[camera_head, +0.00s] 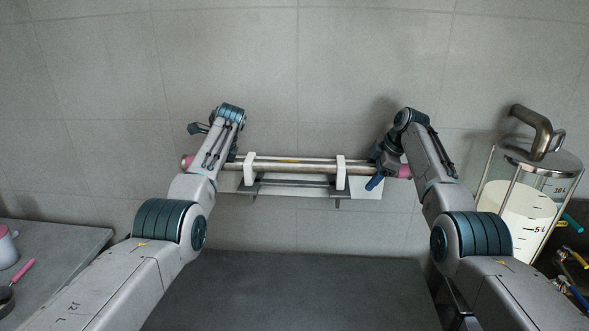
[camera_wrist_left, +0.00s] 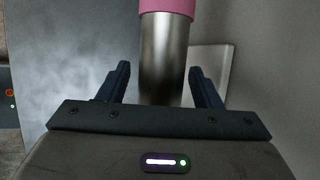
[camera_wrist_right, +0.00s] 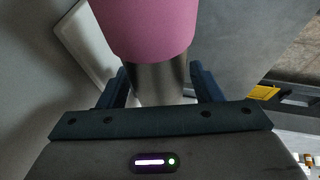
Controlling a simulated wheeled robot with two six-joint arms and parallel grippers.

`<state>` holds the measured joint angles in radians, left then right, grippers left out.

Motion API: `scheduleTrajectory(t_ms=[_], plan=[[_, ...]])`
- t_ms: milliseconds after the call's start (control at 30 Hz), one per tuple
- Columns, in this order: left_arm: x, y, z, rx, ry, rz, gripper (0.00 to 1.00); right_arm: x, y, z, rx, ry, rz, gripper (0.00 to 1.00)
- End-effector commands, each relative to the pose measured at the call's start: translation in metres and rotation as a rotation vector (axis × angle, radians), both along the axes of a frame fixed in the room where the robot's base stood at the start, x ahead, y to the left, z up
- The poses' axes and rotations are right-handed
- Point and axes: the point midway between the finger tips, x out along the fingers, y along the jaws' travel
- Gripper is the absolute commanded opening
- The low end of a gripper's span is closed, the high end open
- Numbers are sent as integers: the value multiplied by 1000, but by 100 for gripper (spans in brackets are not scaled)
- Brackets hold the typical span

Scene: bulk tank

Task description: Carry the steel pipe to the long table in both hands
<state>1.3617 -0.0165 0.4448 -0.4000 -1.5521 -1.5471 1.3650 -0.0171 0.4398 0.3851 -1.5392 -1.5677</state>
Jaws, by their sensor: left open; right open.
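The steel pipe (camera_head: 295,167) lies level in two white brackets on the wall, with a pink band near each end. My left gripper (camera_head: 232,152) is at the pipe's left part. In the left wrist view the open left fingers (camera_wrist_left: 160,85) stand on either side of the bare steel (camera_wrist_left: 165,60), below a pink band (camera_wrist_left: 168,6). My right gripper (camera_head: 378,170) is at the pipe's right part. In the right wrist view the open right fingers (camera_wrist_right: 160,85) stand on either side of the steel beside a pink band (camera_wrist_right: 145,30). The long table is not identifiable.
The white brackets (camera_head: 250,170) sit on a wall plate with a dark bar below. A dark grey top (camera_head: 290,290) lies in front. A glass tank (camera_head: 525,200) with a metal pipe stands at right. A grey counter (camera_head: 60,250) is at left.

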Motion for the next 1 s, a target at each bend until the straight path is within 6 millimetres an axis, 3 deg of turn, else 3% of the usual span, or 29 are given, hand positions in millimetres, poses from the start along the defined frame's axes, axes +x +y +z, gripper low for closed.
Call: scheduleTrajectory(t_ms=[133,433,1000], plan=[[0,0,0,0,0,0,57,0,0,0,0,0,0,57],[0,0,1,0,0,0,0,0,0,1,0,0,0,0],[0,0,13,1,-2,0,0,0,0,13,0,-3,0,0]])
